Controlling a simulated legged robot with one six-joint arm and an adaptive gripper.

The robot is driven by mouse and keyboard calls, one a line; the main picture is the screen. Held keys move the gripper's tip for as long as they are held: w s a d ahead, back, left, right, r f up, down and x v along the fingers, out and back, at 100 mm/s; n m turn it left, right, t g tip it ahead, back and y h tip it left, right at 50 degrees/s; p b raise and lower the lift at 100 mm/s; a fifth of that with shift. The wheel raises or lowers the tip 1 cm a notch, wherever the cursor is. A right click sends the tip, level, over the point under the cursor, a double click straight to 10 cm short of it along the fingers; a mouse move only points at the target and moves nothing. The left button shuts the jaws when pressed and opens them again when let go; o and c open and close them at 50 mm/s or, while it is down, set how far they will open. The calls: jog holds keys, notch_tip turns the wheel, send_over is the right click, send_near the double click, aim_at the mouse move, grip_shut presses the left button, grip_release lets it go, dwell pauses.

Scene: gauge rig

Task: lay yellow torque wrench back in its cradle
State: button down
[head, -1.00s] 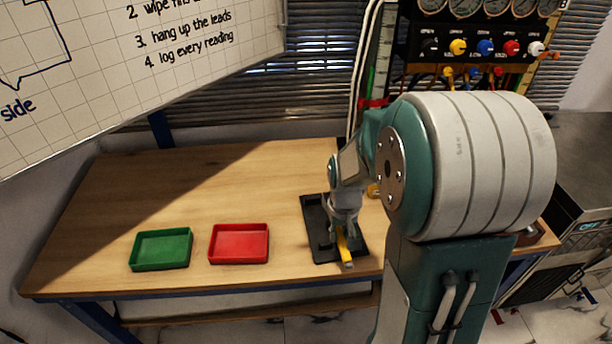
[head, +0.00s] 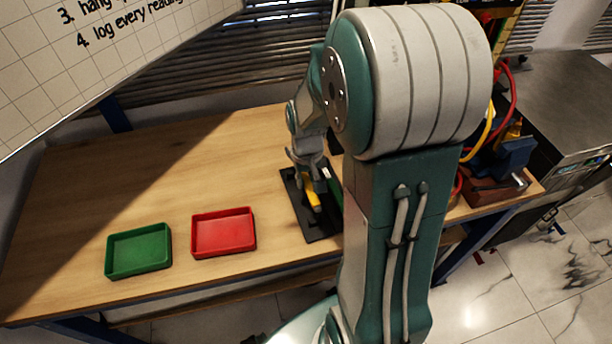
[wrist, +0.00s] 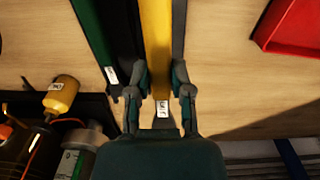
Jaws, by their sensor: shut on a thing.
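The yellow torque wrench (head: 313,199) is in my gripper (head: 307,166), over the black cradle (head: 318,229) on the bench. In the wrist view, both fingers of my gripper (wrist: 161,92) close on the sides of the yellow wrench (wrist: 157,40), near its white label. Dark cradle surface (wrist: 179,30) shows along both sides of the wrench. A green bar-shaped tool (wrist: 93,38) with a white tag lies parallel beside it. I cannot tell whether the wrench touches the cradle floor. My arm hides the cradle's right part in the head view.
A red tray (head: 223,232) and a green tray (head: 138,251) stand left of the cradle. A blue vise (head: 503,160) sits at the bench's right end. The bench's left-back area is clear.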

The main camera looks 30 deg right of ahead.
jog(key=shift+f, duration=2.4)
jog(key=shift+f, duration=0.7)
jog(key=shift+c, duration=2.2)
grip_release()
notch_tip(320, 180, up, 12)
jog(key=shift+f, duration=0.1)
